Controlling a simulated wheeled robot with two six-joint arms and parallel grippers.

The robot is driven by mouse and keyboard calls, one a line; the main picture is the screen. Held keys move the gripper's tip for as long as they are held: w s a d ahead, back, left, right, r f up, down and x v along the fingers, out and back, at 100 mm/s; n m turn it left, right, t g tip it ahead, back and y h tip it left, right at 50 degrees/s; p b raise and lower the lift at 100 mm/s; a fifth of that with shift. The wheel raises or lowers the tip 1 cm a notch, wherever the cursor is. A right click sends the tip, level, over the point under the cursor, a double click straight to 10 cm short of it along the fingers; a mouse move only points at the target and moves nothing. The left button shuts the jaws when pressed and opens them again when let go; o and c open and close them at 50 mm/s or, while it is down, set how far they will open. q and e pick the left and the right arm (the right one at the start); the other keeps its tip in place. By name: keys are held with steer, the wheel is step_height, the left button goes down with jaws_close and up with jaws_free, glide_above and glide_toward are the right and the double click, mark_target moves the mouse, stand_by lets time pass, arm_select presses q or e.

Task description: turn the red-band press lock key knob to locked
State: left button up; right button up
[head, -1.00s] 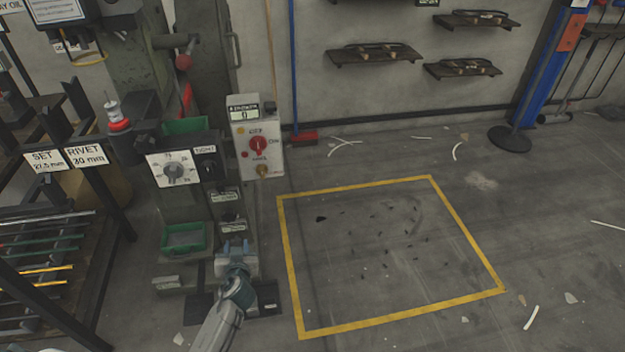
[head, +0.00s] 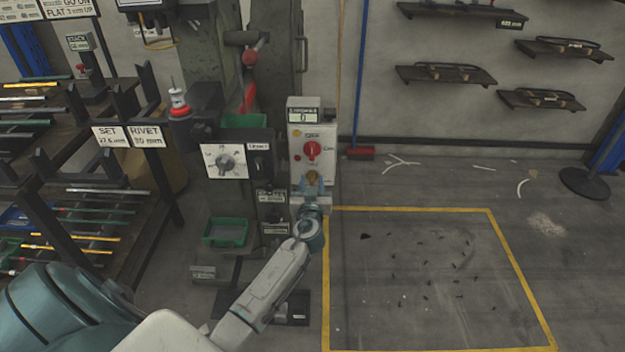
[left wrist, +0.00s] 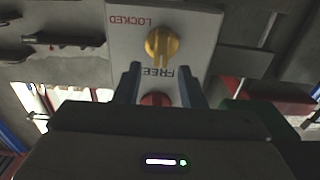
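The lock key knob is a yellow knob (left wrist: 162,43) on a pale control box (head: 313,137). In the left wrist view its ridge runs up and down the picture, towards the word FREE; LOCKED is printed to its upper left. In the head view the knob (head: 311,177) is partly hidden by my left gripper (head: 312,186). That gripper is open in front of the box's lower part. In the left wrist view its fingers (left wrist: 162,76) stand apart, just below the knob and not around it, with FREE between them. My right gripper is not in view.
A red rotary knob (head: 312,150) sits above the lock knob on the box. A white dial panel (head: 226,161) and a green tray (head: 226,232) are to the left. The yellow-outlined floor area (head: 492,222) to the right is clear of large objects.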

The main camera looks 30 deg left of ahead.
arm_select(q)
steer(key=shift+x, duration=0.85)
jaws_close()
